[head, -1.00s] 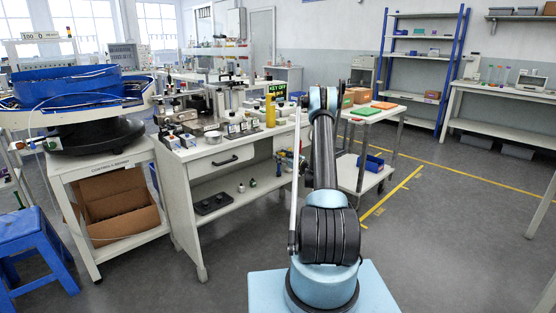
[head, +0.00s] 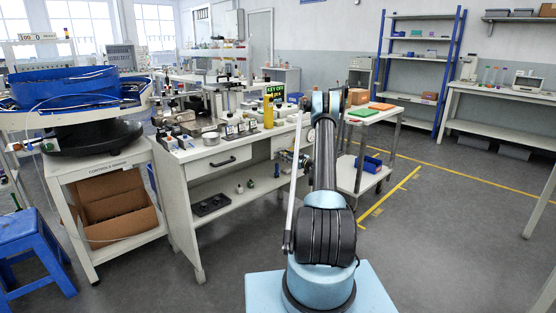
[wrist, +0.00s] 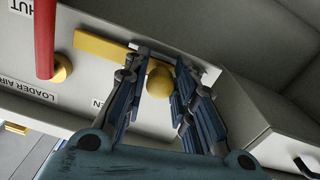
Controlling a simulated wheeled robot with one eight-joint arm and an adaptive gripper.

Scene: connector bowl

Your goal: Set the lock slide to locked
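A round brass knob (wrist: 159,81), apparently the handle of the lock slide, stands out from a pale panel in the wrist view. A flat yellow bar (wrist: 103,46) lies on the panel beside it, running up-left from behind the fingers. My gripper (wrist: 160,72) has its two fingers on either side of the knob, with narrow gaps showing. Contact is not clear. The fingers partly hide the panel and the slide's track. In the head view my gripper and the slide are hidden or too small to make out.
In the wrist view a red handle (wrist: 45,38) with a brass end stands close left, near "LOADER AIR" lettering. A grey box-like part (wrist: 284,137) juts out at right. In the head view a crowded workbench (head: 215,158) stands left of my arm; a trolley (head: 345,178) is behind it.

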